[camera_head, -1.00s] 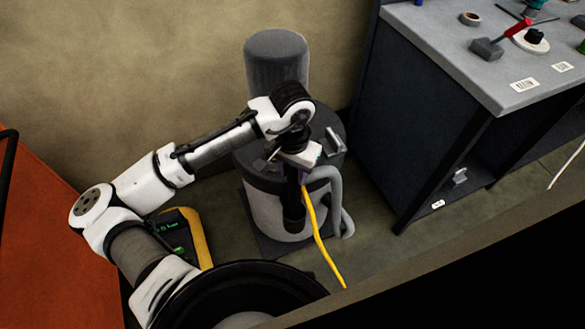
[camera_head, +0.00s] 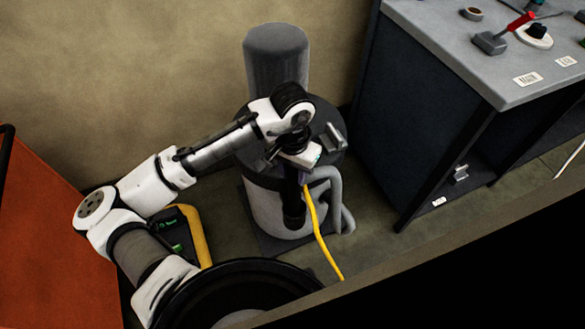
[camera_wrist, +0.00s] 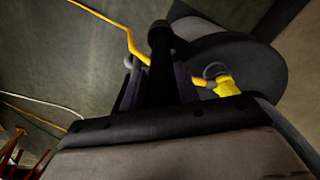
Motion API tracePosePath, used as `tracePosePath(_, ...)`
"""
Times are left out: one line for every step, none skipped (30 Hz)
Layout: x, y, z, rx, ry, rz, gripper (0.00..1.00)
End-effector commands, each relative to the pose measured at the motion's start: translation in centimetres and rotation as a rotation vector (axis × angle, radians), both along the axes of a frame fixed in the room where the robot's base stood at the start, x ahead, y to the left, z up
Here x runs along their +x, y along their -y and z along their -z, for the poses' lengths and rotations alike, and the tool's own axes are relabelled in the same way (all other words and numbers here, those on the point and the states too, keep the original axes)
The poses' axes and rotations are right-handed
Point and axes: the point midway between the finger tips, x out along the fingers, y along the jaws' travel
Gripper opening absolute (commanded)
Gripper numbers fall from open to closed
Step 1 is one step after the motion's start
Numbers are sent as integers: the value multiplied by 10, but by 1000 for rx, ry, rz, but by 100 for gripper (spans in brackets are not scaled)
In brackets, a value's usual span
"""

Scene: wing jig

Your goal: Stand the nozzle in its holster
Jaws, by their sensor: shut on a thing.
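My gripper (camera_head: 303,177) is shut on a dark nozzle at the front of a grey canister with a black lid. The nozzle (camera_head: 293,208) points down, roughly upright, in front of the canister wall. In the wrist view, the nozzle (camera_wrist: 160,65) extends away from between the dark purplish fingers and ends in a round tip. A yellow piece with a grey ring (camera_wrist: 222,82) shows to its right. I cannot make out the holster for certain, nor whether the nozzle touches it.
The canister (camera_head: 262,208) stands near the wall, with a grey hose (camera_head: 341,205) at its right. A yellow cable (camera_head: 321,243) runs to the floor. A dark workbench (camera_head: 440,110) stands right. A yellow-and-black case (camera_head: 188,235) and an orange surface (camera_head: 45,240) are left.

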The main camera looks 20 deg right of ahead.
Motion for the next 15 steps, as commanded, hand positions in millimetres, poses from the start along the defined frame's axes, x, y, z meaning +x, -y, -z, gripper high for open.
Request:
tracePosePath(0, 0, 2, 0, 0, 0, 0)
tracePosePath(0, 0, 3, 0, 0, 0, 0)
tracePosePath(0, 0, 5, 0, 0, 0, 0)
tracePosePath(0, 0, 5, 0, 0, 0, 0)
tracePosePath(0, 0, 6, 0, 0, 0, 0)
tracePosePath(0, 0, 7, 0, 0, 0, 0)
tracePosePath(0, 0, 8, 0, 0, 0, 0)
tracePosePath(0, 0, 9, 0, 0, 0, 0)
tracePosePath(0, 0, 10, 0, 0, 0, 0)
tracePosePath(0, 0, 11, 0, 0, 0, 0)
tracePosePath(0, 0, 12, 0, 0, 0, 0)
tracePosePath(0, 0, 13, 1, 1, 0, 0)
tracePosePath(0, 0, 14, 1, 1, 0, 0)
tracePosePath(0, 0, 15, 1, 1, 0, 0)
tracePosePath(0, 0, 16, 0, 1, -1, 0)
